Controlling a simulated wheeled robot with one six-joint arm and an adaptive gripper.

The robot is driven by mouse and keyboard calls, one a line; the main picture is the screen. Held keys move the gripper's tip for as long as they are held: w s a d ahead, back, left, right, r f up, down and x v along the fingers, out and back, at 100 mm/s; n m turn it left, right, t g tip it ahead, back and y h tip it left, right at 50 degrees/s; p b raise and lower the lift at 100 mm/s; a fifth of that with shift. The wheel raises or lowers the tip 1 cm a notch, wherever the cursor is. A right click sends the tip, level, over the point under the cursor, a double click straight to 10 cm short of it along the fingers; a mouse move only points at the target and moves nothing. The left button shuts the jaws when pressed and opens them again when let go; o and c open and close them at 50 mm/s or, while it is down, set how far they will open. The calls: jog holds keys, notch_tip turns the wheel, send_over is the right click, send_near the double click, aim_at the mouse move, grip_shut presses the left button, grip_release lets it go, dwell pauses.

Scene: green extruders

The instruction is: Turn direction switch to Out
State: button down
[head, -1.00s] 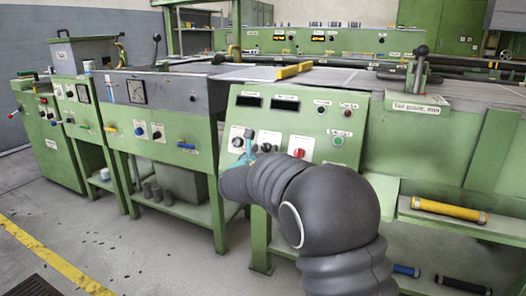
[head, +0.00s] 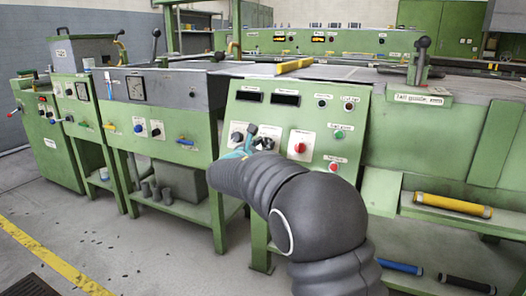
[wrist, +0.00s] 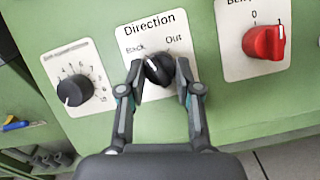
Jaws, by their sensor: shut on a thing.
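The direction switch (wrist: 157,70) is a black rotary knob on a white plate with "Back" at upper left and "Out" at upper right. Its light mark points up and to the left, on the Back side, as far as I can tell. My gripper (wrist: 160,80) is shut on this knob, one finger on each side, in the wrist view. In the head view my gripper (head: 246,143) is at the green control panel (head: 300,122), and its wrist hides the panel's lower left part. The knob is only partly clear there.
A numbered black dial (wrist: 74,90) lies left of the switch. A red knob (wrist: 264,42) lies to its right, and in the head view (head: 300,147). A yellow roller (head: 452,206) lies on the right shelf. Floor at the lower left is open.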

jog(key=m, duration=0.2)
jog(key=m+g+h, duration=0.1)
jog(key=m, duration=0.1)
jog(key=m+h+b, duration=0.1)
jog(key=m, duration=0.2)
jog(key=shift+w+a+r+g, duration=0.1)
jog(key=shift+a+g, duration=0.2)
jog(key=shift+g, duration=0.1)
jog(key=m, duration=0.2)
jog(key=m+g+h, duration=0.1)
jog(key=m, duration=0.1)
jog(key=shift+w+r+g+p, duration=0.1)
jog(key=shift+r+g+p, duration=0.05)
jog(key=shift+g+p, duration=0.2)
jog(key=shift+m+g+p, duration=0.45)
jog(key=shift+m, duration=1.25)
jog(key=shift+a, duration=0.1)
jog(key=c, duration=0.8)
grip_release()
jog(key=v, duration=1.2)
